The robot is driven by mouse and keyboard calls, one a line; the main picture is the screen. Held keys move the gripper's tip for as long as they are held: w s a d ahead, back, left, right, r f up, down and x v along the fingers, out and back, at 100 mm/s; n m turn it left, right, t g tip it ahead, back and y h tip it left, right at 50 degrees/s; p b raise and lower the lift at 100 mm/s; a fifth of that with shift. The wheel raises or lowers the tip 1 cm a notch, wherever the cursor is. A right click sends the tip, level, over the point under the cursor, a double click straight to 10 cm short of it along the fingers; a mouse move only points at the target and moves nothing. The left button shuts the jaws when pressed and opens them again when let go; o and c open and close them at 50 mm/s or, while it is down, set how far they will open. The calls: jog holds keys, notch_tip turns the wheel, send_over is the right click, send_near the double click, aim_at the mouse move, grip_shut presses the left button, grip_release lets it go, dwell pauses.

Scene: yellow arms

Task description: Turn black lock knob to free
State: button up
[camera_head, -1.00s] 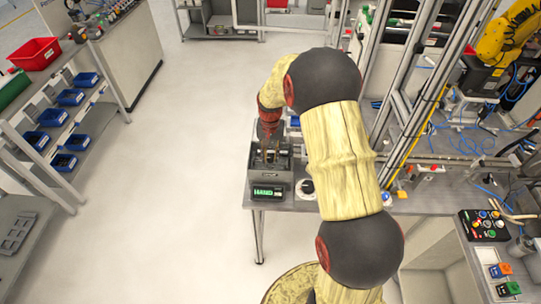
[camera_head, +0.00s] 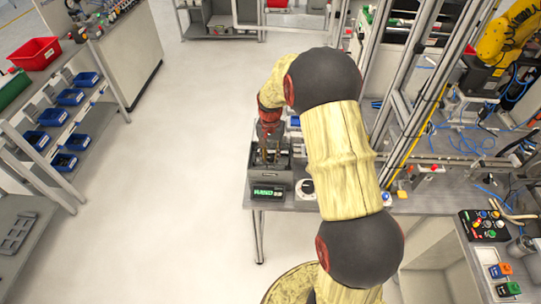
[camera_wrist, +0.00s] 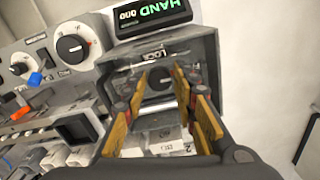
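The black lock knob (camera_wrist: 159,80) is a round dial on the grey box (camera_wrist: 203,50), below the LOCK label in the wrist view. My gripper (camera_wrist: 160,74) points at it with two yellow-brown fingers, one on each side. The fingers are apart and the knob shows between their tips; I see no clear contact. In the head view my gripper (camera_head: 266,158) is over the grey box at the bench's left end. The knob is not discernible there.
A display (camera_wrist: 152,16) reading HAND sits at the box's edge. A white-ringed black dial (camera_wrist: 73,48), a blue switch (camera_wrist: 36,79) and an orange switch (camera_wrist: 21,113) lie left in the wrist view. The floor (camera_head: 190,180) left of the bench is clear.

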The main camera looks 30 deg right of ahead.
aim_at(270, 157)
jog(key=shift+o, duration=1.4)
notch_tip(270, 157, up, 12)
jog(key=s+a+r+n+t+b, duration=0.2)
jog(key=s+a+n+b, duration=0.2)
jog(key=s, duration=0.9)
jog(key=s+a+r+n+t+b, duration=0.2)
jog(key=s+a+n+b, duration=0.3)
jog(key=s+a, duration=0.7)
jog(key=s+t+b, duration=0.1)
jog(key=s+b, duration=0.1)
jog(key=shift+s+a+r+t+b, duration=0.25)
jog(key=shift+a+r+t+b, duration=0.05)
jog(key=shift+b, duration=0.1)
